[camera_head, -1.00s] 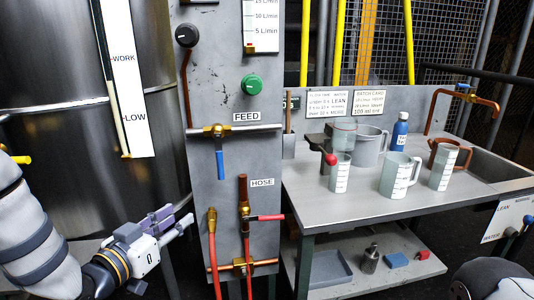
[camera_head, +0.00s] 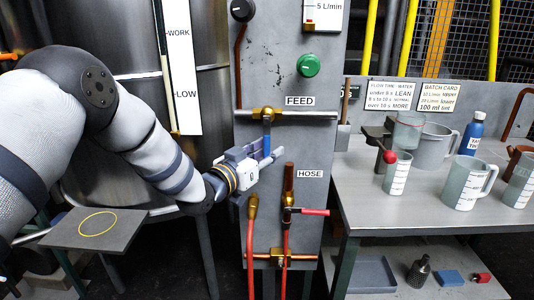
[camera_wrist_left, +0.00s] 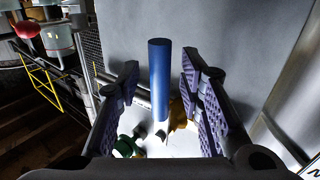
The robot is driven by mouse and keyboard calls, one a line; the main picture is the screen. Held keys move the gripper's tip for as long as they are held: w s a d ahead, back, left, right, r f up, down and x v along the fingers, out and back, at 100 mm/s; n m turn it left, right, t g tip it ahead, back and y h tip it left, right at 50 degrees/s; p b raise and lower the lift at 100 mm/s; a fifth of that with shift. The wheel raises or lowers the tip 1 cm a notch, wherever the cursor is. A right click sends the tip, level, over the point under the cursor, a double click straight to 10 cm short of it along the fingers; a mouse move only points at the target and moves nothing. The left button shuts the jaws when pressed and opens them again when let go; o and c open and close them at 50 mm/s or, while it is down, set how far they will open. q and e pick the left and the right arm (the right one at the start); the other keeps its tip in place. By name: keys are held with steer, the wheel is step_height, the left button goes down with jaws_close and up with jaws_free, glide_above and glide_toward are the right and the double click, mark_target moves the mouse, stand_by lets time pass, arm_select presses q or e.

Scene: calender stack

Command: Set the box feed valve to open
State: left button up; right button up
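The feed valve (camera_head: 267,113) is a brass body on a horizontal pipe beside the FEED label (camera_head: 300,101) on the grey panel. Its blue lever (camera_head: 267,138) hangs straight down, across the pipe. My left gripper (camera_head: 274,157) is at the lever's lower part, which it partly hides. In the left wrist view the blue lever (camera_wrist_left: 159,75) stands between the two purple-padded fingers of the left gripper (camera_wrist_left: 160,85). The fingers are apart, with visible gaps on both sides of the lever. My right gripper is out of view.
Below is a hose valve with a red lever (camera_head: 312,211) and red hoses. A green knob (camera_head: 308,65) and a black knob (camera_head: 242,10) sit above. A bench (camera_head: 385,215) with jugs stands right; a steel tank (camera_head: 110,150) is behind my left arm.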

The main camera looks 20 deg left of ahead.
arm_select(q)
jaws_close()
steer(key=shift+w+d+r+n+t+y+b, duration=0.35)
steer(key=shift+d+r+n+t+y+b, duration=1.35)
steer(key=shift+n, duration=2.45)
steer(key=shift+w+d+r+n+t+y+b, duration=0.6)
steer(key=shift+n+y+b, duration=0.65)
steer(key=shift+n+y, duration=2.05)
steer(key=shift+w+d+r+n+t+y+b, duration=0.1)
steer(key=shift+d+r+n+t+y+b, duration=1.1)
steer(key=shift+n, duration=3.75)
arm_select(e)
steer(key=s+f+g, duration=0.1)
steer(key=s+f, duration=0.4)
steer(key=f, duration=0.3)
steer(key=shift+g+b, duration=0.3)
arm_select(q)
steer(key=shift+d+r, duration=0.1)
steer(key=shift+r, duration=0.2)
